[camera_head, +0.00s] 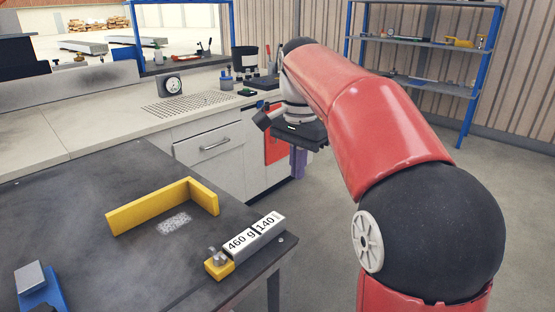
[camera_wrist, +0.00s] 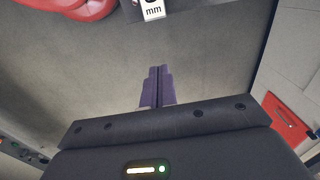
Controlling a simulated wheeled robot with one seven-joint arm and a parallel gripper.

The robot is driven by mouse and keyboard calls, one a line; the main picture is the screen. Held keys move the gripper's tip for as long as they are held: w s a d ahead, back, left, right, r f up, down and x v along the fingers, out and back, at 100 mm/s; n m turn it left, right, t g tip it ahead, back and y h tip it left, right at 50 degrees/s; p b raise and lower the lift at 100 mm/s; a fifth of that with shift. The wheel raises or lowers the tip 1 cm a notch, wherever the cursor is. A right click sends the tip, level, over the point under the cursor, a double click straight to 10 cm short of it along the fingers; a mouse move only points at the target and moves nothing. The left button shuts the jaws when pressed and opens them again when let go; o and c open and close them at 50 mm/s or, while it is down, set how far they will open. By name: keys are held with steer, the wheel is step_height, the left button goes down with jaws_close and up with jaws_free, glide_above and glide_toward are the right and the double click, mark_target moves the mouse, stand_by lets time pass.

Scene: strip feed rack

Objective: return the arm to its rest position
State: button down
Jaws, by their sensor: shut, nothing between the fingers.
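My red arm reaches out from the lower right in the head view, ahead of the counter and right of the dark table. My gripper (camera_head: 298,162) hangs at its end with purple fingers pointing down, beside the white cabinet and above open floor. In the wrist view my gripper (camera_wrist: 157,86) shows its two purple fingers pressed together, with nothing between them. No object is touching the fingers.
The dark table (camera_head: 130,262) bears a yellow angle stop (camera_head: 160,207), a labelled block (camera_head: 254,235) and a blue item (camera_head: 37,290). A counter (camera_head: 90,128) holds a dial gauge (camera_head: 172,85). A blue shelf rack (camera_head: 467,100) stands behind. Floor (camera_head: 325,215) is clear between.

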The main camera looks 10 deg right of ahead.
steer(key=s+f+n+t, duration=0.2)
steer(key=s+f+n, duration=0.3)
steer(key=s, duration=0.5)
steer(key=s+f+n+t, duration=0.3)
steer(key=s+f+n, duration=0.2)
steer(key=s+f, duration=0.3)
steer(key=s, duration=0.3)
steer(key=shift+s+n, duration=0.3)
steer(key=shift+d, duration=0.1)
